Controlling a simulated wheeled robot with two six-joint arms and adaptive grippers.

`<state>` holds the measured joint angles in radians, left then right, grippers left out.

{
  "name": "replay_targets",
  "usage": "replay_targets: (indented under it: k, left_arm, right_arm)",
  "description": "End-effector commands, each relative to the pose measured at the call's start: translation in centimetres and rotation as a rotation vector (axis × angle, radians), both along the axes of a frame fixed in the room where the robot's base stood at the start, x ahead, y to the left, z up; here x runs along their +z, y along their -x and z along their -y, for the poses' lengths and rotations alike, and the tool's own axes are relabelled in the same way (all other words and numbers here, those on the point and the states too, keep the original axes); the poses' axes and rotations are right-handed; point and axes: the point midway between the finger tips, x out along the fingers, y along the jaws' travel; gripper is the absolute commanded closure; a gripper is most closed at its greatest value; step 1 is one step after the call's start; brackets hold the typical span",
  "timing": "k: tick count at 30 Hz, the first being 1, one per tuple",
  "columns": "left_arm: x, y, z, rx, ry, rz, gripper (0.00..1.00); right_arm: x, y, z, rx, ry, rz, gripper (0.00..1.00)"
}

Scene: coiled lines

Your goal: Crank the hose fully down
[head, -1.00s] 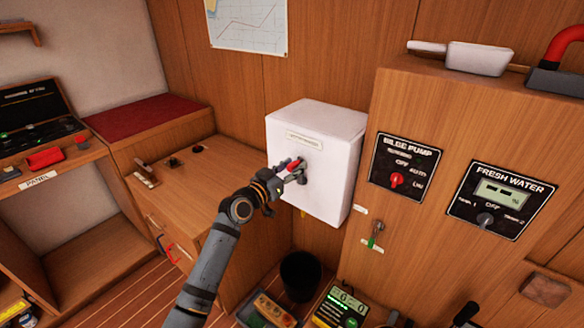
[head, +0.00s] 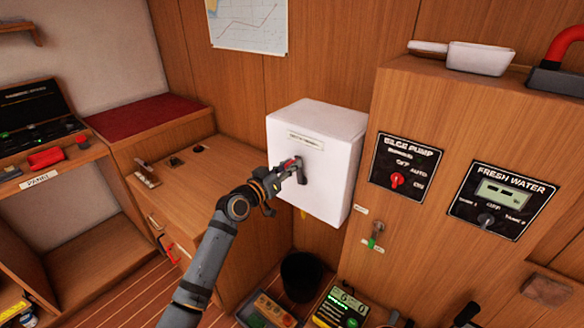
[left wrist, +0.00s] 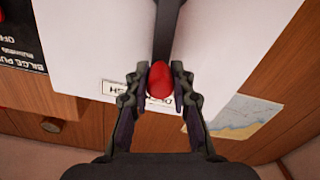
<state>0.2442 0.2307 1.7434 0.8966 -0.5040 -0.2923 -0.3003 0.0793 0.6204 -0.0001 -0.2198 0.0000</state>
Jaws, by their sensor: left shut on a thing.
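The white hose box (head: 335,150) is fixed to the wood wall, with a small label on its front and a dark crank arm (head: 301,174). The crank's red knob (head: 288,163) sits at the arm's upper end. My left gripper (head: 283,172) is shut on that knob. In the left wrist view the red knob (left wrist: 160,80) lies between both fingers, with the dark crank arm (left wrist: 166,25) running beyond it; the fingers partly cover the box's label. A small yellow piece shows below the box; the hose itself is not clearly visible. My right gripper is out of view.
Right of the box, a wood cabinet carries a bilge pump panel (head: 404,167) and a fresh water panel (head: 498,201). A black bin (head: 300,277) stands below. A wood counter (head: 200,180) lies left of my forearm.

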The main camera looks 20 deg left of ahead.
Motion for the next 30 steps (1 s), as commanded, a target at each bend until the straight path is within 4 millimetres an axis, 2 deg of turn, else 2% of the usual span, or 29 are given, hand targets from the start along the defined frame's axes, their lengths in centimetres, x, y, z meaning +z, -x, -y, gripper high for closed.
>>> replay_targets:
  k: [14, 30]
  left_arm:
    - [-1.4, -1.1, -3.1, 0.001, 0.407, -0.150, 1.00]
    - [-4.4, -2.0, -5.6, 0.002, 0.893, -0.324, 1.00]
  right_arm:
    - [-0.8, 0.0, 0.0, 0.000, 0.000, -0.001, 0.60]
    - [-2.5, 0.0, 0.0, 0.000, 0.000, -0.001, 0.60]
